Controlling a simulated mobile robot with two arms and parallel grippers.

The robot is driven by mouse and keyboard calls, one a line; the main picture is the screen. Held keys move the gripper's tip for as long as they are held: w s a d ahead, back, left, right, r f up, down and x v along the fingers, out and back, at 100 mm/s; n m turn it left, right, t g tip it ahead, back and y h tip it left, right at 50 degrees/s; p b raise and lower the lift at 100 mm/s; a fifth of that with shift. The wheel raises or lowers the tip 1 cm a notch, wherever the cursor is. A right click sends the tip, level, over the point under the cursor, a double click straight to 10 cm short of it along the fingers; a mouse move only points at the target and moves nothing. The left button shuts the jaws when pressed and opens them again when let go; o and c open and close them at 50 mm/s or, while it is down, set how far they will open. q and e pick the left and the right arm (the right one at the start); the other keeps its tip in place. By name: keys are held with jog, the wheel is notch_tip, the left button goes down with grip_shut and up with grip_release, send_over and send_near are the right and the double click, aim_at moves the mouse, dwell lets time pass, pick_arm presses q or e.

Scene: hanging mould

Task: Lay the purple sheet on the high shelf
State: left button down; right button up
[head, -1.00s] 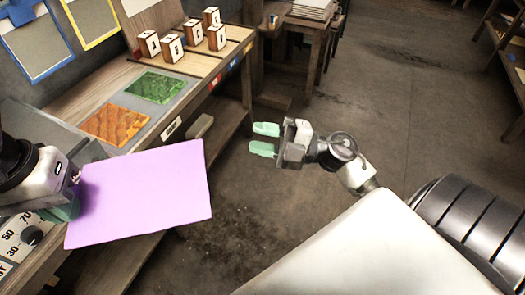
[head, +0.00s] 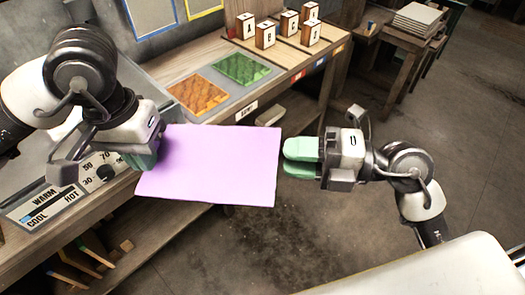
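The purple sheet (head: 210,165) is held out flat in front of the workbench. My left gripper (head: 145,157) is shut on its left edge; the fingertips are partly hidden. My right gripper (head: 292,158) is just off the sheet's right edge, its green fingers pointing left towards it. A narrow gap shows between these fingers, and I see nothing between them. I cannot make out which surface, if any in view, is the high shelf.
The workbench (head: 190,62) carries an orange panel (head: 197,94), a green panel (head: 242,68) and several lettered blocks (head: 265,35). A dial panel (head: 60,195) is at left. A small table (head: 395,35) with stacked boards stands behind. Floor at right is clear.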

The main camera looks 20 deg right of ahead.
aim_at(260, 152)
jog(key=x, duration=0.6)
grip_shut()
pick_arm(q)
jog(key=c, duration=1.2)
grip_release()
jog(key=shift+c, duration=0.2)
